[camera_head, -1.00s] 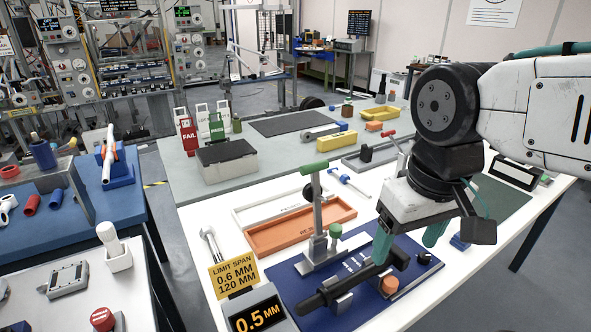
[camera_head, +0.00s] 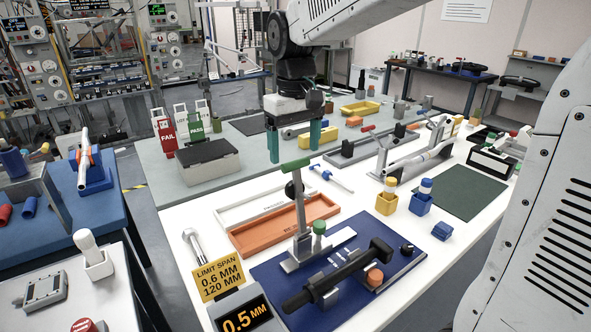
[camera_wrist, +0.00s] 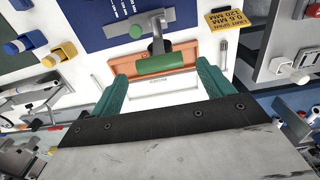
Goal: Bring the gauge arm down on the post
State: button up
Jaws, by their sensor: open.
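The gauge arm (camera_head: 300,203) is a grey lever with a green handle (camera_head: 295,164), standing upright from a metal base on the blue mat (camera_head: 265,270). In the wrist view the green handle (camera_wrist: 160,64) appears between my fingertips, but it is not gripped. A short post with a green top (camera_head: 319,228) stands beside the arm's foot; its top also shows in the wrist view (camera_wrist: 135,31). My gripper (camera_head: 294,153) is open and empty, fingers pointing down, around or just behind the handle; the exact gap is unclear. A black bar (camera_head: 345,273) lies in a holder on the mat.
An orange tray (camera_head: 240,243) and a white tray (camera_head: 225,217) lie behind the gauge. A yellow limit sign (camera_head: 217,278) and a 0.5 mm display (camera_head: 240,317) stand at the front left. An orange knob (camera_head: 375,278) is near the bar.

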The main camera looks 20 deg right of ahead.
aim_at(296, 161)
notch_tip(296, 161, down, 6)
jog(key=shift+f, duration=0.1)
jog(key=c, duration=1.4)
jog(key=shift+s, duration=0.15)
